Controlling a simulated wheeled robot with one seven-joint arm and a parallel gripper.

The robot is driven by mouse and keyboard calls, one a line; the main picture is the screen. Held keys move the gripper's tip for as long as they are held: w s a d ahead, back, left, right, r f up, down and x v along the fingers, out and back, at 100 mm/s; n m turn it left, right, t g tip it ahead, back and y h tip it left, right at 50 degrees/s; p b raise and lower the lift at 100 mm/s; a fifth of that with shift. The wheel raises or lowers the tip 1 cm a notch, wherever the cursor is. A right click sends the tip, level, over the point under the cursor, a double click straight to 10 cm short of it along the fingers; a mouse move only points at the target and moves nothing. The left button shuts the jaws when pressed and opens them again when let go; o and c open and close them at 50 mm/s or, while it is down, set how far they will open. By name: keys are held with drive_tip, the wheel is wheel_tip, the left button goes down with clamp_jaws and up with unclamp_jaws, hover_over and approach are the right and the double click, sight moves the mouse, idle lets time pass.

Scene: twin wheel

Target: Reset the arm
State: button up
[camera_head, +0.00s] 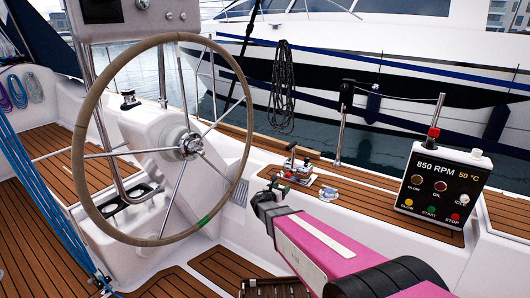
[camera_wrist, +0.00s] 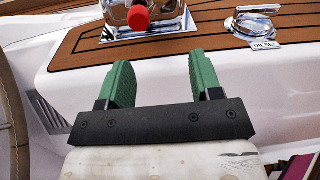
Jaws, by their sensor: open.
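My gripper (camera_wrist: 158,82) is open and empty in the wrist view, its two green-padded fingers apart. Beyond them stands a chrome lever fitting with a red knob (camera_wrist: 138,17), on the teak-topped ledge. In the head view my pink and black arm reaches in from the lower right, and my gripper (camera_head: 266,198) is between the steering wheel (camera_head: 83,140) and the ledge. The same lever fitting (camera_head: 294,172) shows just beyond it. The fingertips look apart from the fitting.
A chrome deck cap (camera_wrist: 254,22) labelled DIESEL sits right of the lever. An engine panel (camera_head: 441,185) reading 850 RPM stands on the ledge at right. Blue ropes (camera_head: 45,200) hang at left. A coiled dark rope (camera_head: 282,88) hangs behind. Teak floor (camera_head: 35,245) is open at lower left.

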drive_tip(key=s+d+f+m+g+y, duration=0.1)
drive_tip(key=s+d+m+g+y, duration=0.1)
drive_tip(key=s+d+m+g, duration=1)
drive_tip(key=s+a+m+y, duration=0.3)
drive_tip(key=s+m+y, duration=0.1)
drive_tip(key=s+m, duration=0.3)
drive_tip(key=s+a+r+m+g+y, duration=0.1)
drive_tip(key=s+a+m+y, duration=0.2)
drive_tip(key=m, duration=0.7)
drive_tip(key=s+y, duration=0.2)
drive_tip(key=s, duration=0.2)
drive_tip(key=shift+a+r, duration=0.2)
drive_tip(key=shift+r, duration=0.05)
